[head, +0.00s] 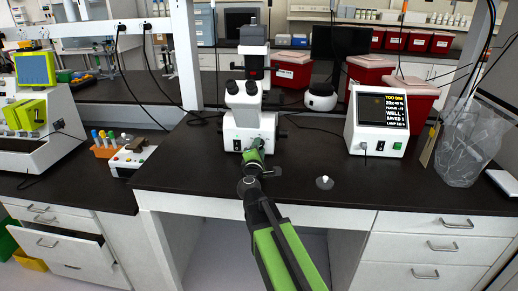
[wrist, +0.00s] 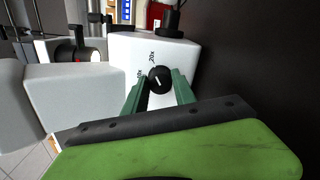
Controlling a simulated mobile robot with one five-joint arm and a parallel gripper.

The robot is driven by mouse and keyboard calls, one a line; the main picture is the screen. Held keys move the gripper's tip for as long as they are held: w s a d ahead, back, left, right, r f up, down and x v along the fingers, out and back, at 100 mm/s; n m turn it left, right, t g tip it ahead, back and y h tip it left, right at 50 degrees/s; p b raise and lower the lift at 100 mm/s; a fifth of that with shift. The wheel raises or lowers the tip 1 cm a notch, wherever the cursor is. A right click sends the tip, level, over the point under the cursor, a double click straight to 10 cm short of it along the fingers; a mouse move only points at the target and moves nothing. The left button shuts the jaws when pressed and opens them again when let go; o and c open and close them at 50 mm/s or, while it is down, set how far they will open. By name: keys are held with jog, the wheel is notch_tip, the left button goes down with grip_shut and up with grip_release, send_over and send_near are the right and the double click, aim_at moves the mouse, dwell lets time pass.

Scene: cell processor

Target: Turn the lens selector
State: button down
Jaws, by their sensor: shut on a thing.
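The lens selector (wrist: 159,80) is a round black knob with a white pointer line on the white microscope body. There the arm hides the knob.
A white box with a dark text screen (head: 380,122) stands on the bench to the right. A small white joystick-like piece (head: 324,183) sits near the front edge. The black bench (head: 190,165) is clear left of the microscope.

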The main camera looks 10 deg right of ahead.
jog(key=shift+s+f, duration=0.1)
dwell(0.3)
jog(key=c, duration=1)
grip_release()
